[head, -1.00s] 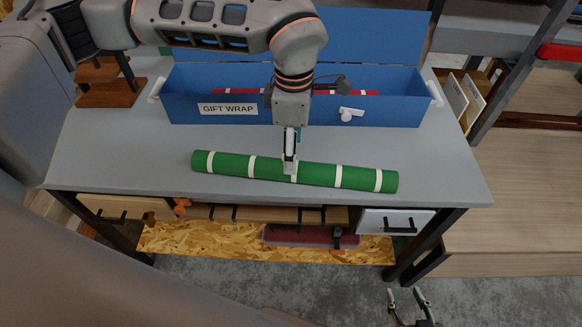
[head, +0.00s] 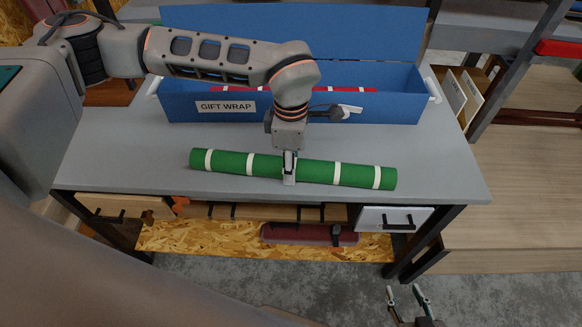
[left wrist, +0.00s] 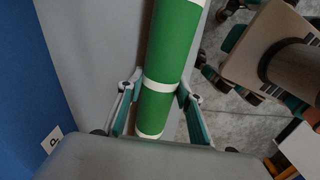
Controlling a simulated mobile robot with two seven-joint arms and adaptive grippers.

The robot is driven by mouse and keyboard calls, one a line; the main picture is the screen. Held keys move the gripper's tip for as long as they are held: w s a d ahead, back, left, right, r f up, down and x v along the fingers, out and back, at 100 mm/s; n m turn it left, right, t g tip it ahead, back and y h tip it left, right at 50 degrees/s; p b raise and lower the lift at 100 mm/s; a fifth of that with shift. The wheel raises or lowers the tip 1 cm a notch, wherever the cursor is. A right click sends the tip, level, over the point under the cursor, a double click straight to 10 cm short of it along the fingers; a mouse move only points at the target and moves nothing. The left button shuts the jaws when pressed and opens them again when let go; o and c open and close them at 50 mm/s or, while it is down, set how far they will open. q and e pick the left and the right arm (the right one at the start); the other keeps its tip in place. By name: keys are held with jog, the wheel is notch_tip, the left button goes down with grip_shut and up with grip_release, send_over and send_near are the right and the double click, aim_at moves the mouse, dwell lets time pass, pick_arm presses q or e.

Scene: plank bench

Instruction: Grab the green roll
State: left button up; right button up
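The green roll (head: 236,165) with white bands lies along the front of the grey bench top. My left gripper (head: 289,180) points down over the middle of the roll. In the left wrist view, its two fingers (left wrist: 160,88) stand apart, one on each side of the roll (left wrist: 172,45) near a white band. A small gap shows at the left finger; contact on the right cannot be told. My right gripper (head: 405,293) is low at the bottom of the head view, in front of the bench, with its fingers apart and empty.
A blue open box (head: 390,108) labelled GIFT WRAP stands behind the roll, its lid raised, with a red roll (head: 345,89) inside. The bench top (head: 120,150) is clear at both sides of the roll. Drawers (head: 395,219) sit under the front edge.

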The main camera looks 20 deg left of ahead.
pick_arm(q)
jog(key=shift+c, duration=0.9)
jog(key=shift+r, duration=0.15)
